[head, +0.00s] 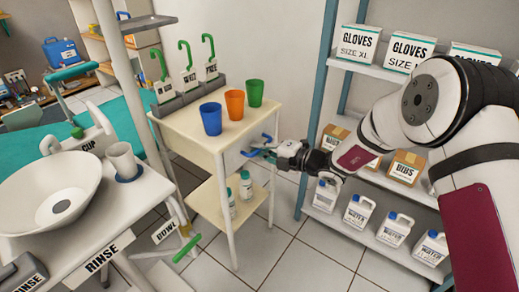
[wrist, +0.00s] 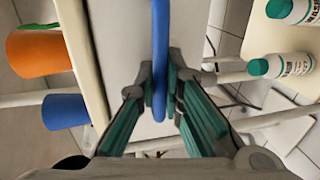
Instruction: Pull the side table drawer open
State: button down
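The side table (head: 190,123) is a cream stand with cups on top and a lower shelf. Its drawer front is on the side facing my gripper, and it looks flush with the table in the head view. The blue drawer handle (head: 248,154) sticks out from that front; it also shows as a long blue bar in the wrist view (wrist: 160,45) against the pale drawer front (wrist: 120,50). My gripper (head: 270,152) is at the handle. In the wrist view its teal-padded fingers (wrist: 160,92) come together on both sides of the bar and appear to touch it.
Blue (head: 211,118), orange (head: 235,104) and green (head: 254,92) cups stand on the tabletop. White bottles (head: 246,186) stand on the lower shelf. A shelf unit (head: 300,190) with boxes and jugs stands close at the right. Tiled floor lies clear in front.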

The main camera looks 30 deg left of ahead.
jog(key=shift+d, duration=0.1)
jog(key=f+p+v, duration=0.1)
jog(key=p+v, duration=0.2)
jog(key=v, duration=0.6)
jog(key=f+p+v, duration=0.2)
jog(key=p+v, duration=0.2)
jog(key=v, duration=0.5)
jog(key=shift+d+f, duration=0.3)
jog(key=shift+d, duration=0.1)
jog(key=shift+w, duration=0.1)
jog(key=c, duration=2)
grip_release()
jog(key=shift+o, duration=0.2)
jog(key=w+v, duration=0.1)
jog(key=v, duration=1.1)
jog(key=shift+s, duration=0.45)
